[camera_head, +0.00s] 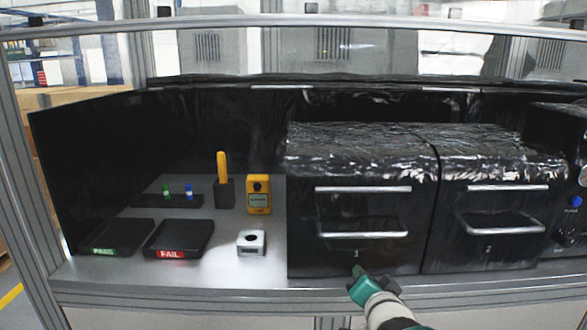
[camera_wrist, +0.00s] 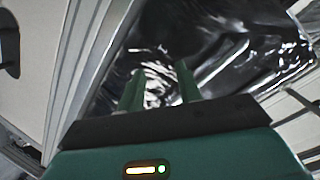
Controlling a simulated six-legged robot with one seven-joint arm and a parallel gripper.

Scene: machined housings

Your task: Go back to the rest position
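My gripper (camera_head: 358,272) is green and shows in the head view at the bottom, in front of the lower edge of the drawer marked 1. In the wrist view its two green fingers (camera_wrist: 160,84) stand apart with nothing between them. Behind them is a shiny dark surface. A white machined housing (camera_head: 251,243) with a dark round hole sits on the grey bench, left of the drawers and apart from my gripper.
Drawer 1 (camera_head: 356,256) and drawer 2 (camera_head: 488,250) look shut, with protruding handles. On the left lie the PASS tray (camera_head: 118,233), the FAIL tray (camera_head: 180,234), a yellow handheld device (camera_head: 259,194) and a yellow-handled tool in a holder (camera_head: 223,167). A metal frame edges the bench.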

